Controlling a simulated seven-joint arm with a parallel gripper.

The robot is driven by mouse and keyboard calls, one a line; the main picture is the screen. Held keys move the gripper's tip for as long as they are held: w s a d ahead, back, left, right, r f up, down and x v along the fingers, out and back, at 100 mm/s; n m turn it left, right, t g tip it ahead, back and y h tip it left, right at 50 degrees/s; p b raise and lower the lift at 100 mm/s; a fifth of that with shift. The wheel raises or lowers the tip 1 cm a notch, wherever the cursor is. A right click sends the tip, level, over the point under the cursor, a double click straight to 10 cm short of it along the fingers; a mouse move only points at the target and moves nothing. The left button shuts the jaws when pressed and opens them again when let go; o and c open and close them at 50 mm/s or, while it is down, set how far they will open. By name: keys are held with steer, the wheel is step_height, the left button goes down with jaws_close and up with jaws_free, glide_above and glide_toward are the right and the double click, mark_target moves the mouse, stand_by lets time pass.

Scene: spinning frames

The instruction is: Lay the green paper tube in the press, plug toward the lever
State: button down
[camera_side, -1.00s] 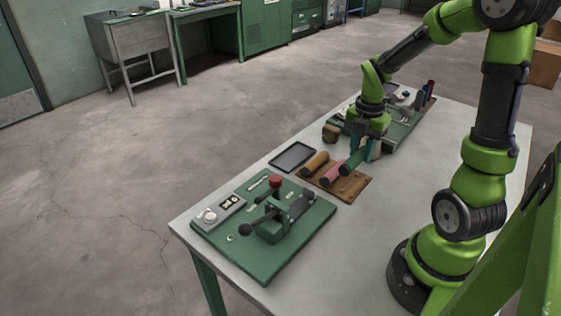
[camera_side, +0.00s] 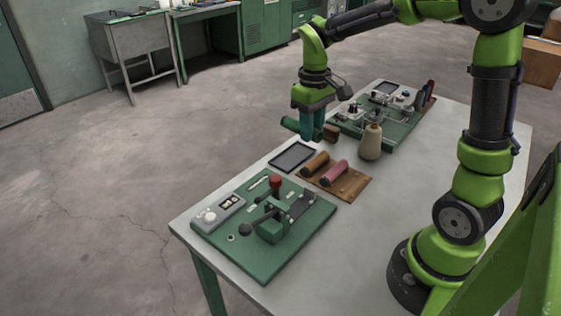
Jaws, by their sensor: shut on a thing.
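The green paper tube (camera_side: 291,125) is in my gripper (camera_side: 312,132), held up in the air above the far left edge of the table. One end of it sticks out to the left of the jaws; the jaws hide much of the rest. I cannot tell which end has the plug. The press (camera_side: 271,229) stands on a green base plate (camera_side: 268,270) at the near left, with a black ball-ended lever (camera_side: 247,229) and a red knob (camera_side: 275,181). My gripper is behind the press, well apart from it.
A wooden rack (camera_side: 354,188) holds a brown tube (camera_side: 315,163) and a pink tube (camera_side: 334,174). A dark tray (camera_side: 292,157) lies beside it. A cream cone-shaped bobbin (camera_side: 370,142) and a second green board (camera_side: 392,142) with fittings stand farther back.

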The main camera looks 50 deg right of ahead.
steer(key=w+a+r, duration=0.1)
steer(key=w+a, duration=0.1)
steer(key=a, duration=0.4)
step_height(320, 180, up, 5)
steer(key=m+t, duration=0.2)
steer(key=m, duration=1.5)
glide_above(397, 167)
steer(key=f, duration=1.8)
steer(key=shift+s+f, duration=0.2)
steer(key=shift+s, duration=0.15)
steer(key=shift+f, duration=2.4)
steer(key=c, duration=0.8)
jaws_free()
steer(key=shift+f, duration=0.1)
